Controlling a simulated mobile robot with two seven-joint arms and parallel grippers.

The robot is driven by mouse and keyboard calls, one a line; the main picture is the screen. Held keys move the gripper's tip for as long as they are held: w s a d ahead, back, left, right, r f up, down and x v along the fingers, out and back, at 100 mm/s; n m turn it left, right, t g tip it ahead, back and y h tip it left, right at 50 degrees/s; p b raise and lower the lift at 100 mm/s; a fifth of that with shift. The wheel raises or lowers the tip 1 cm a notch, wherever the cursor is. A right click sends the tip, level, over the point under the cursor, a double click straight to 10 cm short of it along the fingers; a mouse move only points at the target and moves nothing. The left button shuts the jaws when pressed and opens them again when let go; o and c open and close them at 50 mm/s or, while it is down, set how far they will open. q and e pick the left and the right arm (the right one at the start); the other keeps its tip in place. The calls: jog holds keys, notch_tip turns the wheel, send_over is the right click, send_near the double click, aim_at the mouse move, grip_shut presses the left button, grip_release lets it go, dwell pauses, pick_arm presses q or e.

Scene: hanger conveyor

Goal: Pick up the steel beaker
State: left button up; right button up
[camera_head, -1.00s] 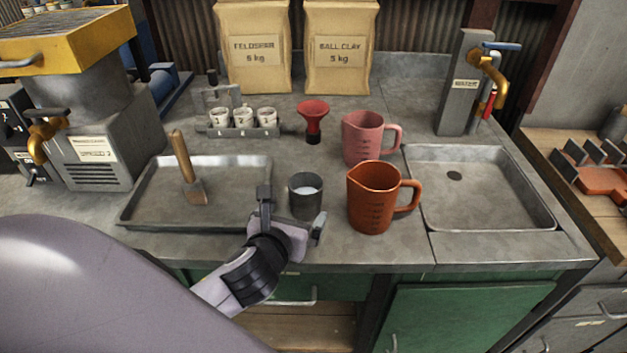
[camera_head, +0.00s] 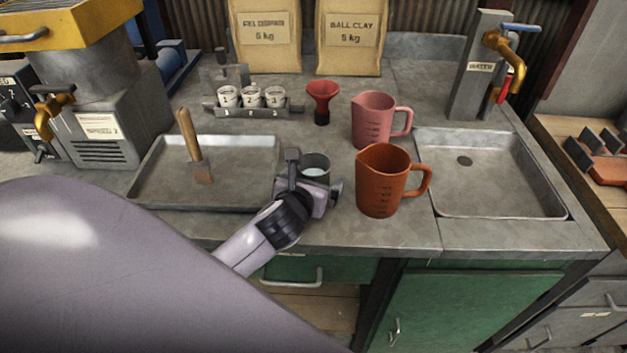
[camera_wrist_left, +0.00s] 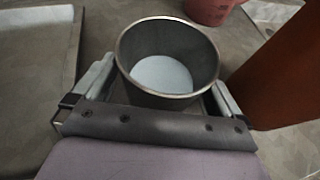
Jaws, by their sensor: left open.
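The steel beaker (camera_head: 315,166) is a grey metal cup standing upright on the counter, between the metal tray and the orange jug. In the left wrist view the beaker (camera_wrist_left: 168,60) shows its open rim and pale contents at the bottom. My left gripper (camera_head: 315,183) is open at the near side of the beaker. In the wrist view my left gripper's fingers (camera_wrist_left: 162,85) lie one on each side of the beaker, with the palm in front of it. The beaker's lower part is hidden behind my gripper in the head view. My right gripper is not in view.
An orange jug (camera_head: 382,183) stands close to the right of the beaker, with a pink jug (camera_head: 372,122) behind it. A metal tray (camera_head: 150,190) holding a wooden-handled tool (camera_head: 193,145) lies to the left. A red funnel (camera_head: 322,98) stands behind. A sink (camera_head: 500,190) is at the right.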

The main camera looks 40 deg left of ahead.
pick_arm(q)
jog(key=shift+c, duration=0.3)
jog(key=c, duration=1)
jog(key=shift+r, duration=0.1)
jog(key=shift+c, duration=0.8)
jog(key=shift+r, duration=0.1)
